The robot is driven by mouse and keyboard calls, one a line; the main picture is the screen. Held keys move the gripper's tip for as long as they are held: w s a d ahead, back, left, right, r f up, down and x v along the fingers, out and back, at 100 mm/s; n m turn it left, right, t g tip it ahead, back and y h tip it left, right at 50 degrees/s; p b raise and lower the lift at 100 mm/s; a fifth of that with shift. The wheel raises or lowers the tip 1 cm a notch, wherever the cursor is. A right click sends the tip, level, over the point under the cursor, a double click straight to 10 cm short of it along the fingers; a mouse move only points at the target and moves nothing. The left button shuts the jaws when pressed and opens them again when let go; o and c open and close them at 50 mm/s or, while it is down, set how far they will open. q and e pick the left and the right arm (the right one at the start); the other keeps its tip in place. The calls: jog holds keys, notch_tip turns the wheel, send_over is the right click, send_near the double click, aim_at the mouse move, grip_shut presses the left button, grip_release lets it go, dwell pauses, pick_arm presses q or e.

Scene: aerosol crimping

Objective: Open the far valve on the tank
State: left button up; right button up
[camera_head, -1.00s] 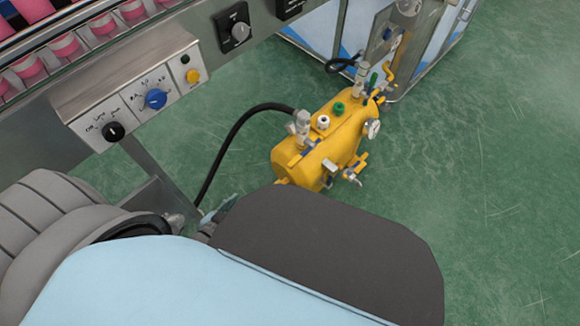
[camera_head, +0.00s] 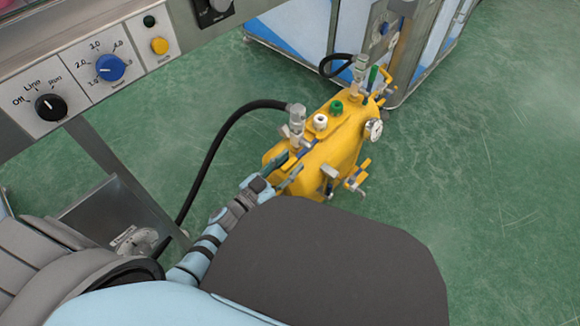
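The yellow tank (camera_head: 335,150) stands on the green floor, right of centre. Its far valve (camera_head: 360,68) is a silver fitting at the tank's far end, with a black hose on it. The near valve (camera_head: 297,118) is a similar fitting with a longer black hose. My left gripper (camera_head: 285,168) is at the tank's near end, close to the near valve and well short of the far one. Its two fingers look apart, with nothing seen held; I cannot tell whether they touch the tank. My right gripper is not in view.
A control panel (camera_head: 85,75) with knobs is at upper left. A cabinet (camera_head: 424,45) stands behind the tank. A round gauge (camera_head: 374,130) and small fittings stick out on the tank's right side. The floor to the right is clear.

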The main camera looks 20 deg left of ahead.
pick_arm(q)
jog(key=shift+w+d, duration=0.1)
jog(key=shift+w, duration=0.15)
grip_shut()
jog(key=shift+d, duration=0.15)
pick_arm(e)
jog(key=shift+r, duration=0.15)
